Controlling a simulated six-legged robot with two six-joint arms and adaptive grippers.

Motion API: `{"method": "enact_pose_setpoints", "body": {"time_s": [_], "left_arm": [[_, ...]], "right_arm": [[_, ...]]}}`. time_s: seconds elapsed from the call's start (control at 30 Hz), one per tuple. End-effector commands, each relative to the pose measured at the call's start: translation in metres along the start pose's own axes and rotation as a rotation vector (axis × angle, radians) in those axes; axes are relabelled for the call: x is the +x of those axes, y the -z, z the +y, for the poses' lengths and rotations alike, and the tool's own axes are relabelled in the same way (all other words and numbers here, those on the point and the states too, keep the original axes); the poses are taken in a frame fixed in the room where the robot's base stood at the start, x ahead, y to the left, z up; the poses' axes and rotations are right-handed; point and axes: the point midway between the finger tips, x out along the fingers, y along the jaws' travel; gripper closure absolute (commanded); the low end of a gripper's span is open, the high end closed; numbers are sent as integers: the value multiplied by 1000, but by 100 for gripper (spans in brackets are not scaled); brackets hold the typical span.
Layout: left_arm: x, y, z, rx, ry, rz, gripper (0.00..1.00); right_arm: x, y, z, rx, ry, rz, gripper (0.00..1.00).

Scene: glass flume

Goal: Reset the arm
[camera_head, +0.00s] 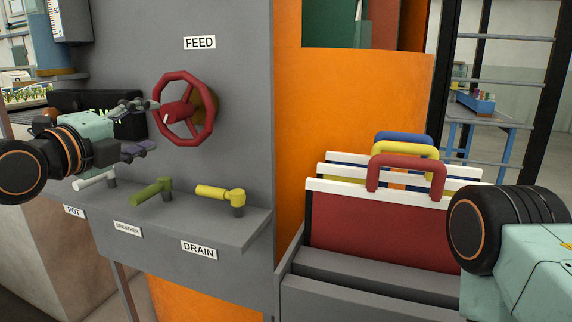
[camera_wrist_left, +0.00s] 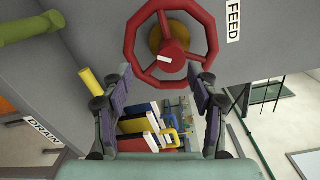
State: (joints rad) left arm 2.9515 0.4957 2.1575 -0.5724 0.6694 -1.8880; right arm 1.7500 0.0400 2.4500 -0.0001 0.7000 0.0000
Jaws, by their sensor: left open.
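My left gripper (camera_head: 148,127) comes in from the left in the head view, in front of the grey panel. Its jaws are open and empty. In the left wrist view the two fingers (camera_wrist_left: 164,95) stand apart below the red FEED handwheel (camera_wrist_left: 165,52), with a gap between fingertips and wheel rim. The red handwheel (camera_head: 184,108) is on the panel under the FEED label, just right of the fingertips in the head view. Part of my right arm (camera_head: 510,235) shows at the lower right; its gripper is out of view.
Below the wheel, a ledge carries a white lever (camera_head: 95,180), a green lever (camera_head: 150,191) and a yellow lever (camera_head: 222,194), labelled POT, a hard-to-read word, and DRAIN. Red, yellow and blue handled boards (camera_head: 375,223) stand in a grey rack. An orange wall (camera_head: 365,100) rises behind.

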Motion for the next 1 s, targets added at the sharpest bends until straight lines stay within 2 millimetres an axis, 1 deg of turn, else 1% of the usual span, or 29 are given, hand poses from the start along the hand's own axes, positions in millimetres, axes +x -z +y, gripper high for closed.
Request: {"method": "enact_pose_setpoints", "body": {"time_s": [0.03,0.13,0.27,0.3,0.37,0.43,0.47,0.5,0.57,0.6,0.67,0.7,0.77,0.8,0.87,0.9,0.97,1.0], "left_arm": [[0,3,6,-109,-17,-3,40],[0,10,26,-358,-63,-20,40],[0,24,67,-682,-151,-60,40],[-1,30,83,-781,-183,-79,40],[-4,39,107,-929,-234,-115,40],[-9,51,139,-1100,-296,-170,40],[-13,57,154,-1171,-325,-198,40],[-18,65,174,-1266,-364,-241,40],[-29,79,207,-1404,-425,-318,40],[-38,88,229,-1491,-466,-377,40],[-54,103,263,-1608,-525,-473,40],[-66,113,284,-1677,-562,-542,40],[-87,128,314,-1761,-615,-646,40],[-102,138,333,-1806,-648,-717,40],[-126,153,360,-1857,-698,-823,40],[-143,163,377,-1878,-733,-893,40],[-171,178,401,-1894,-785,-994,40],[-190,188,415,-1891,-824,-1055,40]], "right_arm": [[0,0,0,0,0,0,60],[0,0,0,0,0,0,60],[0,0,0,0,0,0,60],[0,0,0,0,0,0,60],[0,0,0,0,0,0,60],[0,0,0,0,0,0,60],[0,0,0,0,0,0,60],[0,0,0,0,0,0,60],[0,0,0,0,0,0,60],[0,0,0,0,0,0,60],[0,0,0,0,0,0,60],[0,0,0,0,0,0,60],[0,0,0,0,0,0,60],[0,0,0,0,0,0,60],[0,0,0,0,0,0,60],[0,0,0,0,0,0,60],[0,0,0,0,0,0,60],[0,0,0,0,0,0,60]]}}
